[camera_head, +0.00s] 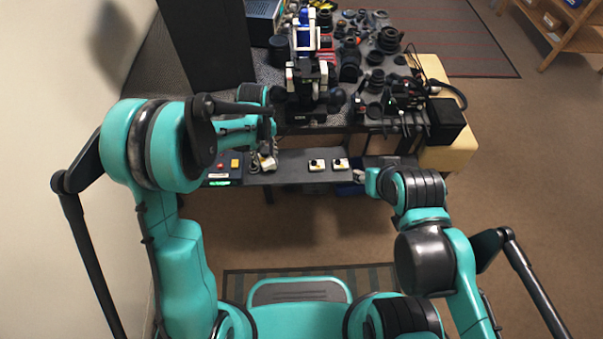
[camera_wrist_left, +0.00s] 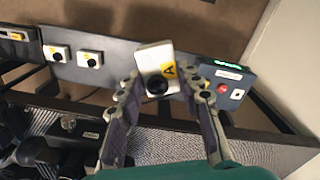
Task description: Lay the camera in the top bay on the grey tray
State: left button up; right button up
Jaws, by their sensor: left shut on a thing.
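A small white camera (camera_wrist_left: 158,69) with a black lens and a yellow label marked A is between the fingers of my left gripper (camera_wrist_left: 165,88). The gripper is shut on it. In the head view my left gripper (camera_head: 263,158) and the camera are over the dark front shelf, just right of the button box.
The button box (camera_head: 222,171) has a red button and a green display. The bench behind the shelf (camera_head: 290,168) is crowded with lenses, black gear and a stand (camera_head: 308,85). A black box (camera_head: 445,120) is at the bench's right. Bare shelf lies between the cameras and my left gripper.

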pick_arm(q)
jog(key=w+d+f+n+b, duration=0.1)
jog(key=w+d+f+n, duration=0.15)
jog(key=d, duration=0.35)
jog(key=w+d+f+n+b, duration=0.1)
jog(key=d+f+n, duration=0.25)
jog(key=d, duration=0.25)
jog(key=w+d+f+n, duration=0.2)
jog(key=d+f+n, duration=0.15)
jog(key=d, duration=0.35)
jog(key=b, duration=0.4)
send_over(292, 168)
jog(key=shift+m, duration=0.45)
notch_tip(292, 168, down, 6)
jog(key=shift+s+d+f, duration=0.1)
jog(key=shift+d+f, duration=0.05)
jog(key=shift+f, duration=0.3)
jog(key=shift+f+b, duration=1)
jog(key=shift+f, duration=0.8)
jog(key=shift+f, duration=0.2)
jog(key=o, duration=1.1)
jog(key=shift+o, duration=0.4)
